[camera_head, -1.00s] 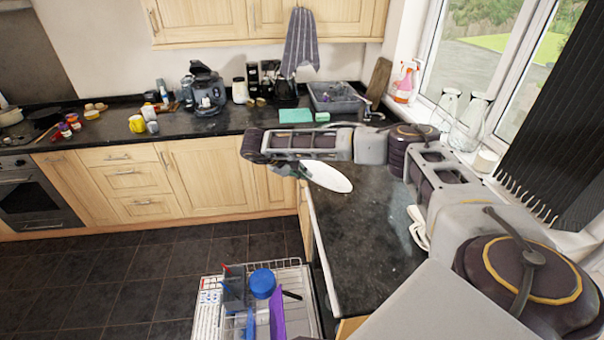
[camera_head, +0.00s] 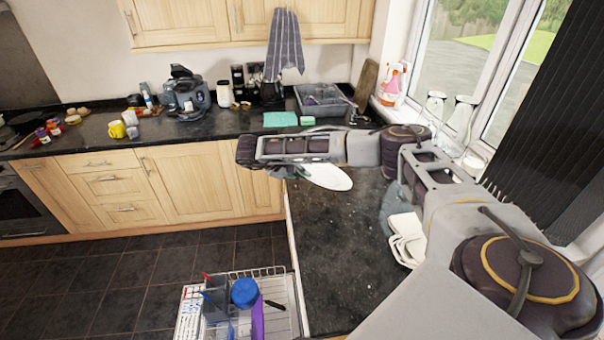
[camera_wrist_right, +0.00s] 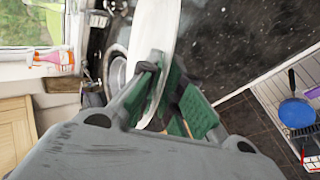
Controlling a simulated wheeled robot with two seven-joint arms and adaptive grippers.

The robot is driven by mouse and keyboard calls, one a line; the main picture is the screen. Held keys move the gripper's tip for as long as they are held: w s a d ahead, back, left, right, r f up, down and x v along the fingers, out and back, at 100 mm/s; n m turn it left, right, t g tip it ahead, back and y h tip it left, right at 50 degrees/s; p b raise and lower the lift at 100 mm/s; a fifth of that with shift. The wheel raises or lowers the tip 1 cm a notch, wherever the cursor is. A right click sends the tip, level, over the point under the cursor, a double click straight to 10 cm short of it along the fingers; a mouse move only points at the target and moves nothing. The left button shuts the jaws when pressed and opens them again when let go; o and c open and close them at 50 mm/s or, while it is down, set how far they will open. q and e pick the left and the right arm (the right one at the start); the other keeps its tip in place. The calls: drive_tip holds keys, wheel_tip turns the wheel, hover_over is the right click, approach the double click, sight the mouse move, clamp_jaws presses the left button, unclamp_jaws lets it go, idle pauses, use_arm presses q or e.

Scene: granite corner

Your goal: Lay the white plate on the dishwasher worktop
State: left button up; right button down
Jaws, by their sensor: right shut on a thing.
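The white plate (camera_head: 328,176) is in my right gripper (camera_head: 285,171), above the dark dishwasher worktop (camera_head: 340,265) near its far left corner in the head view. The arm hides part of the gripper there. In the right wrist view the green fingers of my right gripper (camera_wrist_right: 168,95) are shut on the rim of the plate (camera_wrist_right: 158,40). The plate looks tilted, edge-on to that camera. I cannot tell its exact height above the worktop (camera_wrist_right: 235,50). My left gripper is not in view.
The open dishwasher rack (camera_head: 275,300) with a blue pan (camera_head: 244,292) is below the worktop's left edge. White dishes (camera_head: 405,238) lie at the worktop's right side. A grey sink tray (camera_head: 322,98) and a teal sponge (camera_head: 280,119) are behind. The worktop's middle and front are clear.

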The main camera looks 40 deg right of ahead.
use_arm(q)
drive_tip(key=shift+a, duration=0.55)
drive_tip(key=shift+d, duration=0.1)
